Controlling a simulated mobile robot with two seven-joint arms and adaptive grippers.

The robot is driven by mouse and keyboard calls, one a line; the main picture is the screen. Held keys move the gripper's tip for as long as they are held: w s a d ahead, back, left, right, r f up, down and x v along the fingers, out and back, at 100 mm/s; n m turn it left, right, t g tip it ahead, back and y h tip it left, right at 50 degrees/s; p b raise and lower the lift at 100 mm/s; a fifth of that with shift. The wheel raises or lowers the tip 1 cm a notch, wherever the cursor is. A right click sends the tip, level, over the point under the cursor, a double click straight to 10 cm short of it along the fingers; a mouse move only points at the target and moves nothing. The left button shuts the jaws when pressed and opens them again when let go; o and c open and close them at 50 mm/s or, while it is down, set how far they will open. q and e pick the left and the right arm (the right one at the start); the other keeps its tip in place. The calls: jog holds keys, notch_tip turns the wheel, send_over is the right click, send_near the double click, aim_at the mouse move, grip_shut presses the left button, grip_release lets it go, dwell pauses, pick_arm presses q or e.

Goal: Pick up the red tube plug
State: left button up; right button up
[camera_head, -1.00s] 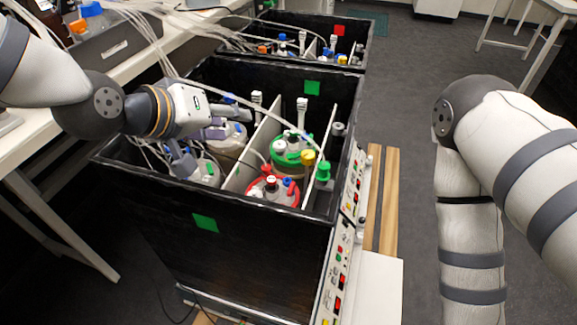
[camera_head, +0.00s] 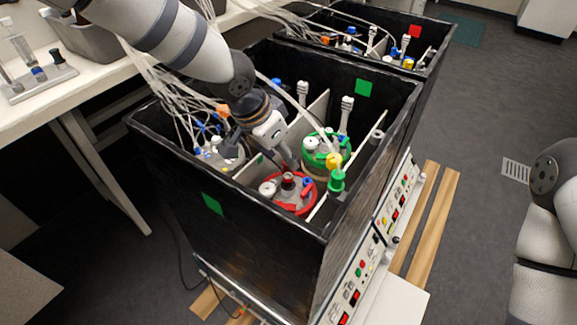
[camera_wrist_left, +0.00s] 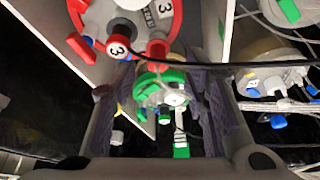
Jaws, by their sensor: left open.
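My left gripper (camera_head: 286,157) reaches down into the front black box, beside the red-ringed vessel lid (camera_head: 290,207). In the left wrist view its fingers (camera_wrist_left: 165,85) are spread apart, with nothing gripped between them. A small red plug (camera_head: 288,177) stands on that lid, just below the fingertips in the head view. In the left wrist view the red-ringed lid (camera_wrist_left: 135,12) is at the top, with red pieces at its edge (camera_wrist_left: 157,48) and at its left (camera_wrist_left: 80,47). I cannot tell which of these is the tube plug. My right gripper is out of view.
A green-ringed vessel (camera_head: 322,152) stands behind the red one, with a green cap (camera_head: 337,181) to its right. A pale divider (camera_head: 313,118) and the black box wall (camera_head: 268,212) are close. Tubes hang over the box.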

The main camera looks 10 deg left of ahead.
aim_at(288, 169)
pick_arm(q)
jog(key=x, duration=0.3)
jog(key=shift+s+f, duration=0.1)
jog(key=shift+f, duration=0.05)
jog(key=c, duration=0.9)
